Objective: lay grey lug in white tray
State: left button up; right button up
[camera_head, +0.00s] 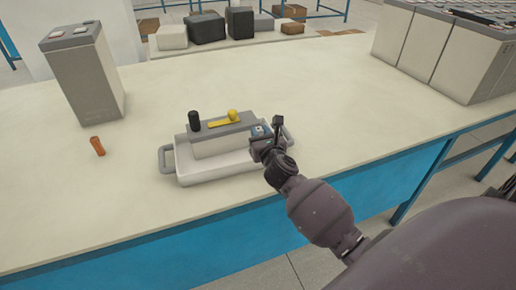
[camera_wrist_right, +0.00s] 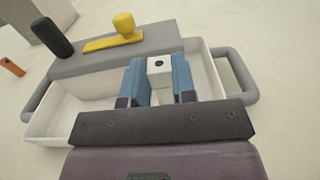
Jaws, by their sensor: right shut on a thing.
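The white tray (camera_head: 225,177) with grey side handles stands on the bench in the head view. A block with a grey top (camera_head: 210,140) sits in its back part, and the front part shows bare floor in the right wrist view (camera_wrist_right: 70,118). My right gripper (camera_head: 260,134) is over the tray's right part. In the right wrist view its blue fingers (camera_wrist_right: 158,80) are shut on a small pale grey lug (camera_wrist_right: 160,65) with a dark hole. The lug appears to be above the tray floor; its underside is hidden. My left gripper is not in view.
On the block are a black cylinder (camera_head: 194,120) and a yellow piece with a knob (camera_head: 232,116). A battery row (camera_head: 440,55) stands at right. The bench front is clear.

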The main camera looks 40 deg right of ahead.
jog(key=shift+f, duration=0.3)
notch_tip(320, 180, down, 4)
jog(key=shift+r+b, duration=0.1)
jog(key=shift+b, duration=0.8)
jog(key=shift+f, duration=0.35)
jog(key=shift+r, duration=0.25)
jog(key=shift+f, duration=0.25)
jog(key=o, duration=0.9)
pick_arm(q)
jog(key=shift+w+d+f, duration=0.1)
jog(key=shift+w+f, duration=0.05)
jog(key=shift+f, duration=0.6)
pick_arm(e)
jog(key=shift+o, duration=0.2)
